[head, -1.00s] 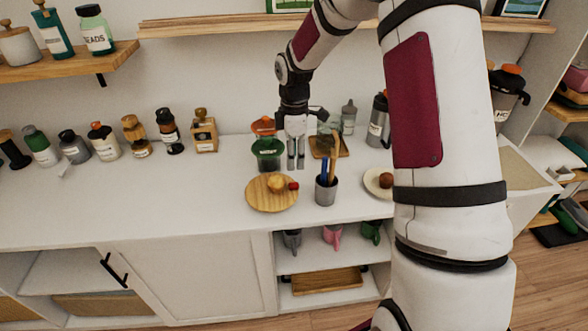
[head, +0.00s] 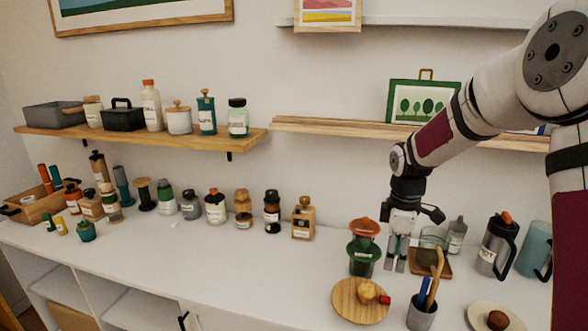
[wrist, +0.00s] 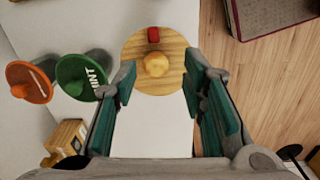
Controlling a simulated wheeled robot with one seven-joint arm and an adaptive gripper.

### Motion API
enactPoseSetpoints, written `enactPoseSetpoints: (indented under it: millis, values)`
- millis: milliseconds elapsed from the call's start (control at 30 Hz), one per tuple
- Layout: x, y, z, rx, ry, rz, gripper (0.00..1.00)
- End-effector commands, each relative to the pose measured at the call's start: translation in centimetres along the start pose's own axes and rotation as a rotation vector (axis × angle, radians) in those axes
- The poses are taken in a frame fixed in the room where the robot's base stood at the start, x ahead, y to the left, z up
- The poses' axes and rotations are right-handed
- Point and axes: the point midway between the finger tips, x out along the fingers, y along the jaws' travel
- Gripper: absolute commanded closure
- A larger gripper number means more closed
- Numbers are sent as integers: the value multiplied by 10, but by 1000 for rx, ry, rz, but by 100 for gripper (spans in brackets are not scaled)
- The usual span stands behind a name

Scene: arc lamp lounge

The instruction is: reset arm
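My gripper (head: 397,254) points down above the white counter, between the green-lidded jar and the utensil cup in the head view. In the wrist view my gripper (wrist: 160,110) has its two teal-padded fingers spread wide with nothing between the pads. The round wooden board (head: 350,303) with a bread-like item (head: 367,292) and a small red piece (head: 385,300) lies beyond the fingertips in the wrist view. My arm reaches in from the right side of the head view.
Close around my gripper stand the green-lidded jar (head: 363,248), an orange-lidded jar (head: 364,228), the utensil cup (head: 421,313) and a glass jar (head: 432,243). A flask (head: 496,245) stands to the right. Several bottles line the counter's left. Wall shelves (head: 140,139) hang above.

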Motion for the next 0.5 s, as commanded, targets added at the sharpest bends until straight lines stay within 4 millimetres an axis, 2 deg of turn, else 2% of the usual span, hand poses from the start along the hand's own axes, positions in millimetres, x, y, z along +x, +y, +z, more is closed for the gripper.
enactPoseSetpoints:
  millis: [33, 200, 400, 500]
  values:
    - [-20, -10, 0, 38, -7, 25, 62]
    - [-74, -51, 2, 217, -12, 94, 62]
    - [-124, -107, 9, 438, 21, 169, 62]
    - [-142, -136, 14, 551, 53, 199, 62]
